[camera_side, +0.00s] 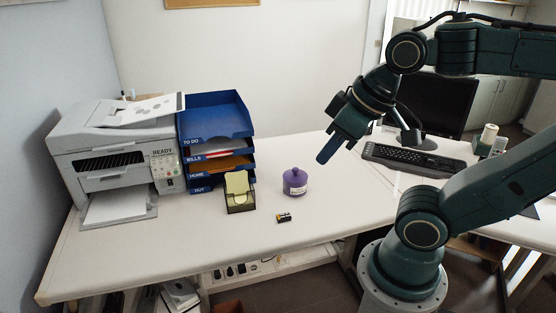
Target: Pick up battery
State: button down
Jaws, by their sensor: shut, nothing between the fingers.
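The battery (284,218) is a small dark cylinder with a yellowish end. It lies on its side on the white desk, in front of the purple jar. My gripper (322,160) is shut and empty. It hangs in the air above the desk, up and to the right of the battery in the picture, well apart from it. Its blue fingers point down and to the left. Nothing hides the battery.
A purple lidded jar (295,182) stands just behind the battery. A note holder (239,193), a blue tray stack (217,117) and a printer (115,150) stand to the left. A keyboard (414,160) and monitor (432,103) are at the right. The desk's front (200,240) is clear.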

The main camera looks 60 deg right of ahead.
dwell(0.3)
jog(key=c, duration=0.6)
grip_release()
jog(key=shift+w, duration=0.1)
